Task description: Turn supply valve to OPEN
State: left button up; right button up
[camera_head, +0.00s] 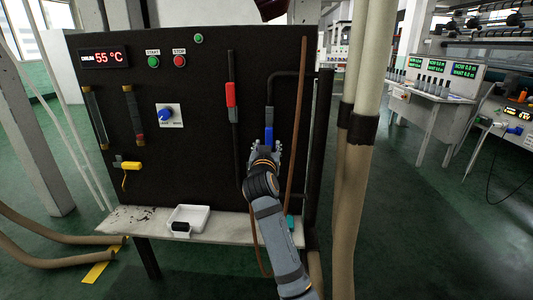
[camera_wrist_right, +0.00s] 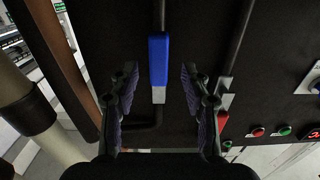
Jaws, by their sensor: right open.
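A blue lever handle (camera_head: 269,114) hangs vertically on a dark pipe at the right of the black panel. A red lever handle (camera_head: 231,95) is on a vertical pipe to its left. I cannot read a label that tells which one is the supply valve. My right gripper (camera_head: 267,146) is at the lower end of the blue handle. In the right wrist view the blue handle (camera_wrist_right: 158,58) stands between the two spread fingers (camera_wrist_right: 160,82), with a gap on each side. The red handle (camera_wrist_right: 223,120) shows there outside the right-hand finger. My left gripper is out of view.
The black panel (camera_head: 200,70) has a display reading 55 °C, start and stop buttons, a blue selector knob (camera_head: 166,115) and a yellow valve (camera_head: 130,165). A white tray (camera_head: 198,211) sits on the ledge below. Thick tan pipes (camera_head: 365,90) stand close to the right of my arm.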

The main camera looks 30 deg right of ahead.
jog(key=v, duration=0.6)
jog(key=shift+w, duration=0.1)
dwell(0.3)
